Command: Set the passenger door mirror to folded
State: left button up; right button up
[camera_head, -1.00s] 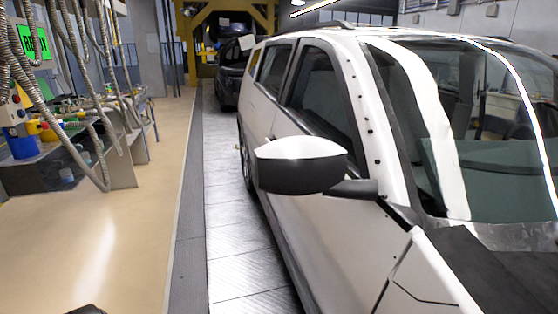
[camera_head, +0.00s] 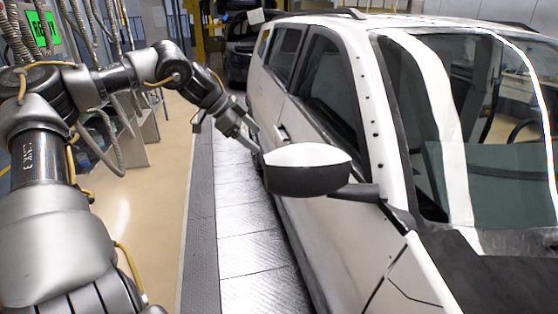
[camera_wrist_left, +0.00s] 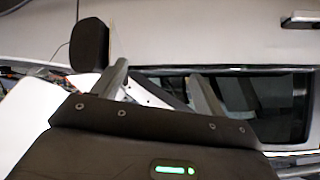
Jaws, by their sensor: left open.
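The passenger door mirror (camera_head: 308,178) has a white cap over a black lower shell. It juts outward from the pale car's door on a dark arm, beside the front window. My left gripper (camera_head: 248,140) reaches in from the left, its fingers just behind and left of the mirror's outer end in the head view. The fingers are apart and hold nothing; I cannot tell whether they touch the mirror. In the left wrist view, the mirror's dark shell (camera_wrist_left: 89,45) shows left of the open fingers (camera_wrist_left: 157,72). My right gripper is out of view.
The car's side (camera_head: 325,235) bounds the space on the right. A door handle shows in the left wrist view (camera_wrist_left: 300,20). The metal floor strip (camera_head: 245,255) beside the car is clear. Hanging hoses (camera_head: 105,145) are at the left, and another dark car stands behind.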

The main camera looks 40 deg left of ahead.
aim_at(277, 166)
pick_arm(q)
jog(key=s+d+r+g+y, duration=0.1)
jog(key=s+d+r+g, duration=0.3)
jog(key=d, duration=0.5)
jog(key=p+x, duration=0.2)
jog(key=x, duration=0.2)
jog(key=p+x, duration=0.1)
jog(key=x, duration=0.4)
jog(key=shift+s+a+p, duration=0.15)
jog(key=shift+s+p, duration=0.1)
jog(key=shift+p, duration=0.1)
jog(key=shift+w+f+t, duration=0.2)
jog(key=shift+f+t, duration=0.1)
jog(key=shift+f, duration=0.3)
jog(key=shift+c, duration=0.3)
jog(key=c, duration=1.2)
